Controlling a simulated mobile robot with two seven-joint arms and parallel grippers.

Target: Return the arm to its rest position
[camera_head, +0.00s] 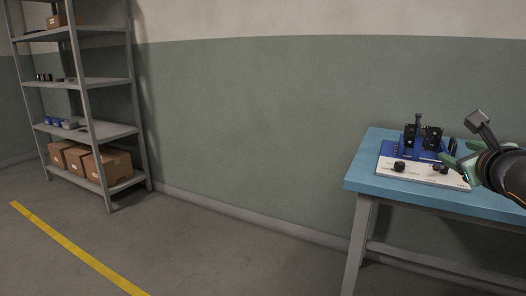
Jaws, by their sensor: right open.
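My right gripper (455,157) comes in from the right edge and hovers over the right part of the blue table (362,184). Its jaws are open, and I see nothing held between them. It is close to a white board (390,172) that carries small black round parts (399,166). Behind the board, a blue base (388,148) holds upright black fixtures (410,136). The gripper and arm hide the right end of the board. My left gripper is not in view.
A grey metal shelf (103,82) stands at the left against the wall, with cardboard boxes (110,165) on its lowest level and small blue bins (55,121) above. A yellow line (75,250) crosses the floor. The floor between shelf and table is clear.

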